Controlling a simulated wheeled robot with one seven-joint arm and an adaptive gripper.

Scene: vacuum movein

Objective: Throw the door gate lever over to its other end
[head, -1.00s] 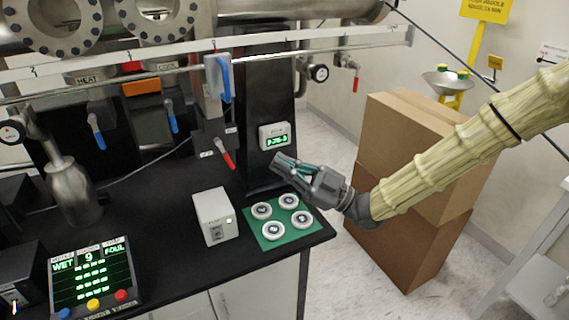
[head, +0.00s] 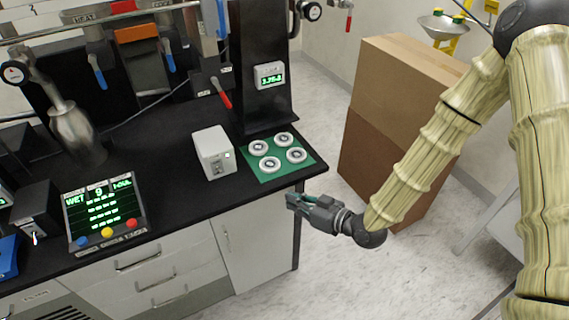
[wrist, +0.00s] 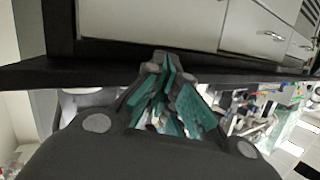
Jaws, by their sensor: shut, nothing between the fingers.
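Several levers hang along the rig at the back of the bench. A red-handled lever (head: 221,92) slants down to the right beside the black column. Blue-handled levers (head: 97,71) hang further left, and another blue handle (head: 221,18) is at the top edge. I cannot read which one is the door gate lever. My gripper (head: 290,201) is shut and empty, in front of the bench's right front corner, well apart from all the levers. In the wrist view its green-padded fingers (wrist: 163,66) meet near the dark bench edge.
The black bench (head: 165,200) carries a white box (head: 213,153), a green mat (head: 264,178) with several round discs, a lit panel (head: 104,212) with buttons and a metal flask (head: 76,130). Cardboard boxes (head: 385,160) stand right of the bench. Floor in front is clear.

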